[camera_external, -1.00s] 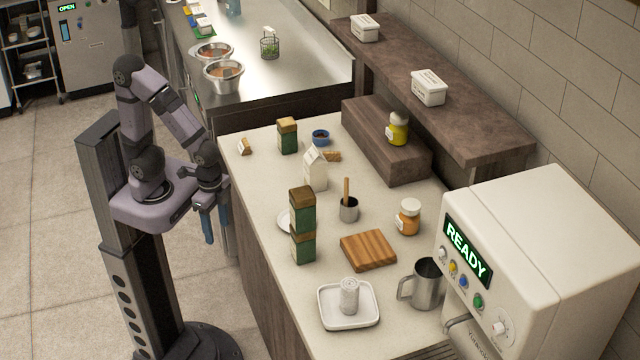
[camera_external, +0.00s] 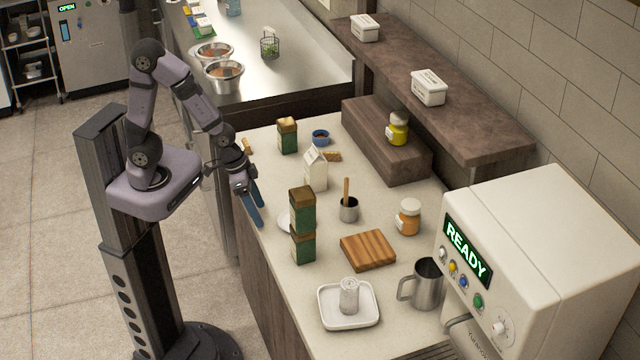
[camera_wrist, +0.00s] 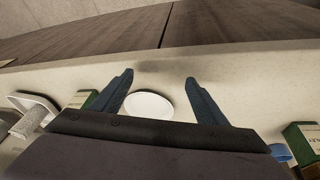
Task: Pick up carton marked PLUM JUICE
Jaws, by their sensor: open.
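A white gable-top carton (camera_external: 316,172) stands upright on the counter, near its middle. Any lettering on it is too small to read, and I cannot make it out in the wrist view. My gripper (camera_external: 259,213) is over the counter's left edge, left of the carton and apart from it. Its blue fingers are spread with nothing between them. In the wrist view my gripper (camera_wrist: 158,78) is open, with a white saucer (camera_wrist: 150,105) showing beyond and between the fingers.
Two stacked green boxes with brown tops (camera_external: 302,228) stand in front of the carton, and another green box (camera_external: 287,137) behind it. A steel cup with a wooden handle (camera_external: 348,209) is to its right. A blue bowl (camera_external: 320,138) and a wooden board (camera_external: 368,250) are nearby.

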